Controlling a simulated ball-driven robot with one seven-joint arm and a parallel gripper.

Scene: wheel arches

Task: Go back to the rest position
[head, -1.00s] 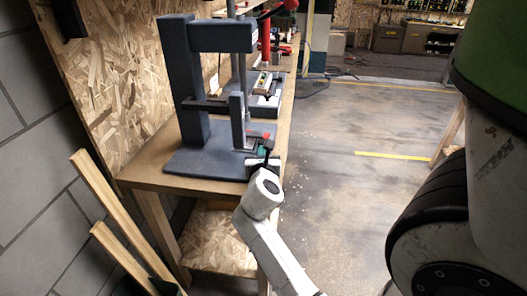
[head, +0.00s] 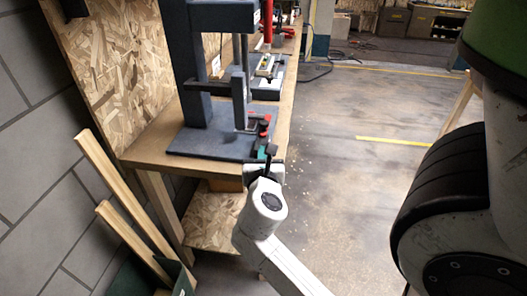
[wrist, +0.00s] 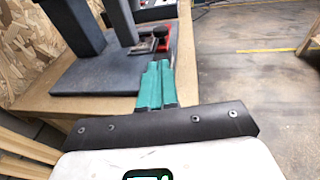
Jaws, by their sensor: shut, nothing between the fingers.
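My gripper (wrist: 155,88) shows in the wrist view with its two teal fingers together and nothing between them. In the head view my gripper (head: 262,150) is at the right front edge of the wooden bench (head: 145,157), partly hidden by my own wrist. A dark blue-grey press-like stand (head: 200,60) with a flat base plate (head: 205,146) stands on the bench, just beyond and left of the fingers. A small red and grey part (wrist: 158,42) sits near the right edge of the base plate.
Wooden planks (head: 130,215) lean at the lower left near a grey block wall (head: 40,130). A red post-like tool (head: 267,22) and a grey device (head: 268,72) stand farther along the bench. Open floor (head: 345,190) lies to the right.

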